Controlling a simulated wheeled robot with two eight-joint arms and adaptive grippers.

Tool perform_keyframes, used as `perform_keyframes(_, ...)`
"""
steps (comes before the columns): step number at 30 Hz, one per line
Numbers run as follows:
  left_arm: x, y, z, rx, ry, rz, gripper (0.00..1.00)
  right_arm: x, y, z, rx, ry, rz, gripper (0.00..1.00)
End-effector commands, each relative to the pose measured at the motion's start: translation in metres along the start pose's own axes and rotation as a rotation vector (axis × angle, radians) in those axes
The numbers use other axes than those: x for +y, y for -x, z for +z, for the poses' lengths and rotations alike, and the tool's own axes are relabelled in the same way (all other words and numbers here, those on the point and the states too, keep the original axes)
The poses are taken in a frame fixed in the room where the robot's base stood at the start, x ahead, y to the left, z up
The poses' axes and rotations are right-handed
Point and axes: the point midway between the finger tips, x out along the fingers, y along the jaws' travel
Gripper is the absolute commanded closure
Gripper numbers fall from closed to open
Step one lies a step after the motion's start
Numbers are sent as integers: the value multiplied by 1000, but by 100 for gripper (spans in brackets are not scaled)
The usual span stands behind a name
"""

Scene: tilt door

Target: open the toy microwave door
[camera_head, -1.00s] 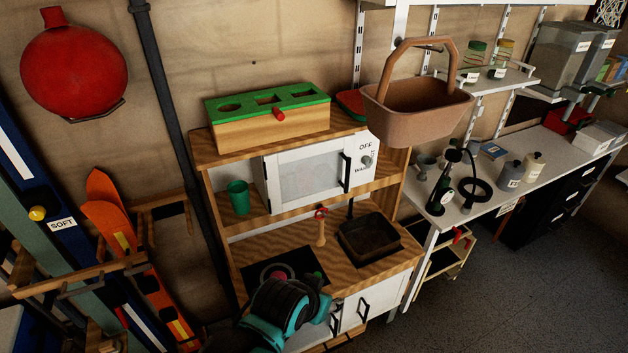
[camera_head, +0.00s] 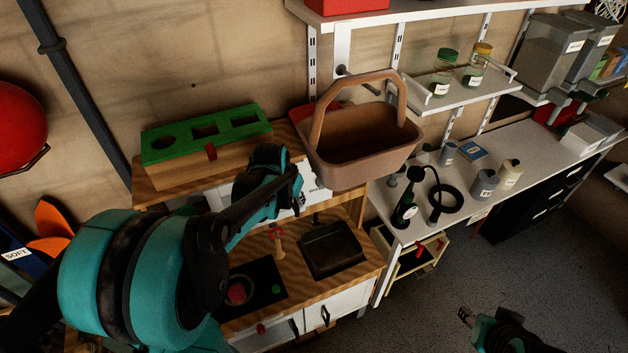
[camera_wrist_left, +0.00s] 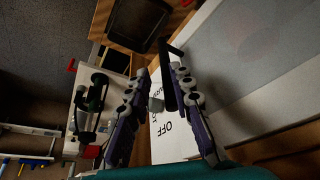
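The toy microwave is mostly hidden behind my left arm in the head view; a bit of its white front (camera_head: 314,192) shows. The left wrist view shows its white panel marked OFF (camera_wrist_left: 172,140), a grey knob (camera_wrist_left: 155,104) and the door (camera_wrist_left: 235,85) with a grey window. The door looks shut. The black door handle (camera_wrist_left: 168,82) lies between the fingers of my left gripper (camera_wrist_left: 158,100), close to the right-hand finger. The left gripper, at the microwave front in the head view (camera_head: 297,188), is open. My right gripper (camera_head: 466,316) is low at the right, too small to read.
A brown basket (camera_head: 365,160) and a green-topped wooden box (camera_head: 195,160) stand on top of the toy kitchen. A dark sink tray (camera_head: 332,250) is below. A white workbench (camera_head: 470,205) with bottles is to the right. Open floor lies in front.

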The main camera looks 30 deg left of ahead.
Motion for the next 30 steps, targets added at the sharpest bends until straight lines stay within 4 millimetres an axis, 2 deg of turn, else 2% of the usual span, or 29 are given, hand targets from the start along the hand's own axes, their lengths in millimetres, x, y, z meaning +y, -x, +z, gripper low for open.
perform_keyframes(2,-6,-3,-7,0,3,3,78,0,5,-3,0,0,0,60)
perform_keyframes(8,-10,-11,-7,-5,3,4,78,0,3,-2,-1,0,0,60)
perform_keyframes(21,-9,-75,-7,-4,3,3,78,0,-11,8,0,0,0,60)
perform_keyframes(25,-9,-83,-7,-4,3,3,78,0,-12,9,0,0,0,60)
perform_keyframes(30,-9,-85,-7,-4,3,3,78,0,-12,9,0,0,0,60)
